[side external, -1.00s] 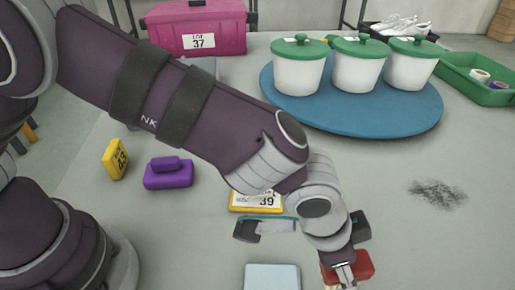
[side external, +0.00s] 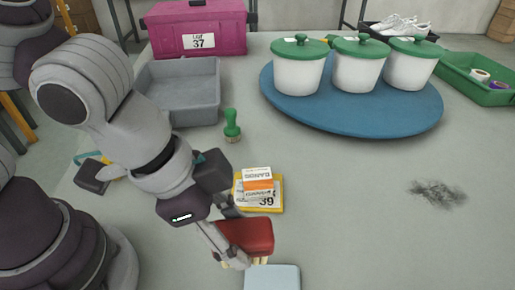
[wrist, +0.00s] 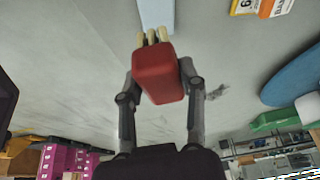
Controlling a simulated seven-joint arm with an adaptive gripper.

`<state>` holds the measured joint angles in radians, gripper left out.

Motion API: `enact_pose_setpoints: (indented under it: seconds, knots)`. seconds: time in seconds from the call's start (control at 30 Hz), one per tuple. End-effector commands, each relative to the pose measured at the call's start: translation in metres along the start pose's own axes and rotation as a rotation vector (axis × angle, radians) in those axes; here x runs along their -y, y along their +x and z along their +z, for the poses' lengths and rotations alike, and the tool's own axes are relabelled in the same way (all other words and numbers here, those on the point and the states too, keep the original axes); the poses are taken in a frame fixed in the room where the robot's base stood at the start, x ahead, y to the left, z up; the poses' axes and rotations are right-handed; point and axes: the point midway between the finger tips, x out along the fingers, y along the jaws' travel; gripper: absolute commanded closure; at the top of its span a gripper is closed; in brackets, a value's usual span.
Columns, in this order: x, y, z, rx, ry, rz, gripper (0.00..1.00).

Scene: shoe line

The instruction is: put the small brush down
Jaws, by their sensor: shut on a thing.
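The small brush (side external: 247,235) has a red body and pale bristles. My gripper (wrist: 160,72) is shut on it, one finger on each side of the red body. In the side external view the brush is near the front edge of the picture, with its bristles pointing down. It also shows in the wrist view (wrist: 158,80), bristles at the top of the picture. I cannot tell whether the bristles touch the table.
A pale blue block (side external: 272,278) lies just in front of the brush. Behind it is a yellow plate marked 39 (side external: 276,204) with small packets on it. A green-handled tool (side external: 231,128) stands by a grey bin (side external: 180,88).

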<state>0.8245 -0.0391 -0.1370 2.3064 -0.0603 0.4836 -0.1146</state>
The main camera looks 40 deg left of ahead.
Motion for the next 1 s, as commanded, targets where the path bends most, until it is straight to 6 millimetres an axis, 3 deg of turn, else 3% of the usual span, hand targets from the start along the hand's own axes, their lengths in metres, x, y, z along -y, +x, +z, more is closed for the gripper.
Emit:
enact_pose_setpoints:
  seconds: [0.2, 0.47, 0.57, 0.77, 1.0]
  knots:
    - [0.000, -0.032, -0.014, -0.005, 0.000, 0.001, 0.98]
    - [0.050, -0.027, -0.028, 0.006, -0.230, -0.084, 0.98]
    - [0.078, -0.026, -0.032, 0.006, -0.352, -0.130, 0.98]
    - [0.158, -0.029, -0.027, 0.008, -0.678, -0.259, 0.98]
    - [0.263, -0.046, 0.018, 0.006, -1.127, -0.450, 0.98]
